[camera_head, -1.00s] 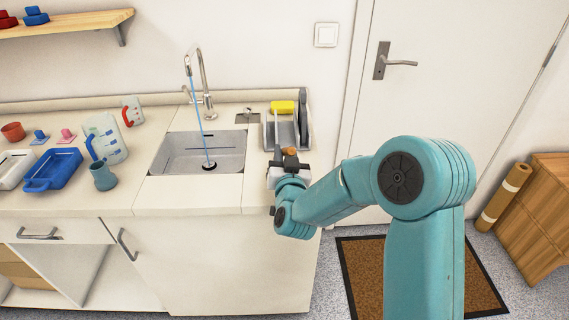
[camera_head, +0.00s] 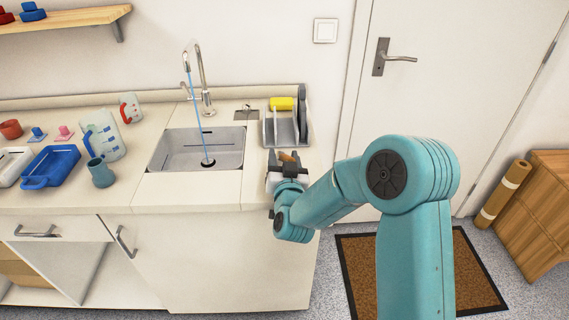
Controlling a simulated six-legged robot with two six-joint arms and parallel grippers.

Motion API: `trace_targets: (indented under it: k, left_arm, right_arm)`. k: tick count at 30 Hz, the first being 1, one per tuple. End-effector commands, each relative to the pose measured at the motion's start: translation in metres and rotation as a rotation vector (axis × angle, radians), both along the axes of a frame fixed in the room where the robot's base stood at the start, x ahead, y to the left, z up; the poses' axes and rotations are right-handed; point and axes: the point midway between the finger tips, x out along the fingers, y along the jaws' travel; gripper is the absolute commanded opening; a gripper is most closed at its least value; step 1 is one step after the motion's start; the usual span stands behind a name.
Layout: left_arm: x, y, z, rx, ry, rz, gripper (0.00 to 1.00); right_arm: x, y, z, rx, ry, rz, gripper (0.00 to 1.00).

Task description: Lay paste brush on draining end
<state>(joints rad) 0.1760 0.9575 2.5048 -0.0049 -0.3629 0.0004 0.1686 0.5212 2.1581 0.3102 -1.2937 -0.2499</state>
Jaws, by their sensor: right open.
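My right gripper (camera_head: 287,162) is over the counter to the right of the sink, in front of the dish rack. Its dark fingers are open. A small orange-brown piece (camera_head: 289,157) shows between and just beyond the fingers; it looks like the paste brush, mostly hidden by the gripper. I cannot tell whether it rests on the counter. The draining end (camera_head: 256,165) seems to be the pale counter right of the sink. My left gripper is not in view.
The grey sink (camera_head: 190,140) has water running from the tap (camera_head: 204,85). The dish rack (camera_head: 272,132) holds a yellow item (camera_head: 282,103) and dark upright pieces. A blue tray (camera_head: 52,165), a teal cup (camera_head: 101,173) and a measuring jug (camera_head: 108,135) stand left.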

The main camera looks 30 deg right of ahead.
Motion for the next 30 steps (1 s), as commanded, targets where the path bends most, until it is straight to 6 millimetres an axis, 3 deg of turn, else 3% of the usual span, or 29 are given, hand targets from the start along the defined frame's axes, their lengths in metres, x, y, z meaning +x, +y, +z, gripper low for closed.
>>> trace_targets:
  k: [5,13,15,21,30]
  left_arm:
    - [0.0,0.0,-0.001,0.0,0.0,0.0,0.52]
    - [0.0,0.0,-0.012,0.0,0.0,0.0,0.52]
    - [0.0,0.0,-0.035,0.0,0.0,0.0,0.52]
    - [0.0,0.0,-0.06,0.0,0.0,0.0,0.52]
    - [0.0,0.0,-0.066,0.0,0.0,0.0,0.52]
  right_arm:
    - [-0.017,0.01,0.001,0.001,0.001,0.002,0.51]
    - [-0.081,0.045,0.0,-0.001,0.0,0.005,0.51]
    - [-0.086,0.048,-0.005,-0.004,-0.009,0.0,0.51]
    - [-0.099,0.055,-0.002,-0.002,-0.004,-0.001,0.51]
    - [-0.106,0.057,0.002,0.0,0.0,0.0,0.51]
